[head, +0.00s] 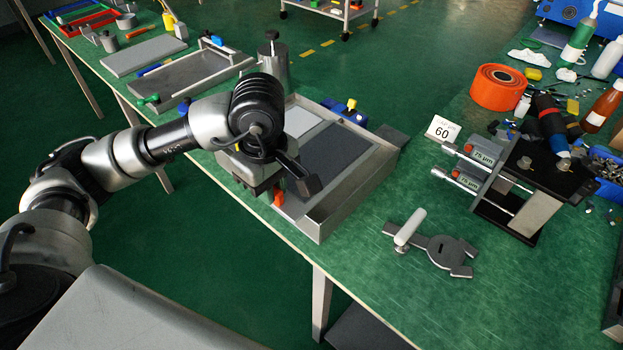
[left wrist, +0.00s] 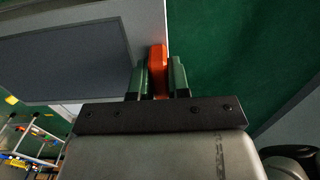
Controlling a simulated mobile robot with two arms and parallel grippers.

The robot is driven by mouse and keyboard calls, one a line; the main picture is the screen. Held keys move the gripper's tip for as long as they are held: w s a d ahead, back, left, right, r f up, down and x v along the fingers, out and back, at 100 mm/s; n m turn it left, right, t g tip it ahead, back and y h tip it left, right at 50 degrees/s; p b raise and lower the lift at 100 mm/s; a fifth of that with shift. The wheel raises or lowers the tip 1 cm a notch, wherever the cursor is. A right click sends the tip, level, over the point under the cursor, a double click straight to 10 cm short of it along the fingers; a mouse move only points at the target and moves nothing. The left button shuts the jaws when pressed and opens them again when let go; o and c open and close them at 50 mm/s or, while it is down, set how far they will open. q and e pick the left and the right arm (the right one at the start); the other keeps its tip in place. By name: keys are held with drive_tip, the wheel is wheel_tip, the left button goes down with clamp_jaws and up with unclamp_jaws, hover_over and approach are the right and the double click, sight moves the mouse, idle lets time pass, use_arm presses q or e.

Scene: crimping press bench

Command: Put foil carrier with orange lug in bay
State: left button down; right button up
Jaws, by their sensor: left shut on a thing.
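The foil carrier (left wrist: 90,50) is a flat light-grey plate with a dark panel. Its orange lug (left wrist: 158,68) stands at its edge. My left gripper (left wrist: 160,78) is shut on the lug, with a green finger on each side. In the head view my left gripper (head: 270,192) is low at the near left side of a metal-walled bay (head: 357,192), and the lug (head: 279,197) shows beside it. The carrier (head: 338,148) appears within the bay's outline, partly hidden by my arm. I cannot tell whether it rests on the bay's floor. My right gripper is not in view.
A blue clamp (head: 347,110) with a yellow part is at the bay's far side. A second metal tray (head: 190,82) and a grey canister (head: 273,62) stand to the left. A dark tool with a white handle (head: 409,229) and a press fixture (head: 510,185) are right of the bay.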

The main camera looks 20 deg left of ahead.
sight(316, 158)
use_arm(q)
drive_tip(key=w+f, duration=0.1)
drive_tip(key=w, duration=0.2)
drive_tip(key=w+f, duration=0.2)
drive_tip(key=w, duration=0.1)
drive_tip(key=w+f+p, duration=0.1)
drive_tip(key=w+f, duration=0.1)
drive_tip(key=w, duration=0.1)
drive_tip(key=shift+d+f, duration=0.15)
drive_tip(key=shift+d, duration=0.15)
wheel_tip(316, 158, down, 4)
drive_tip(key=shift+f, duration=0.1)
drive_tip(key=c, duration=1.4)
unclamp_jaws()
drive_tip(key=shift+f, duration=0.1)
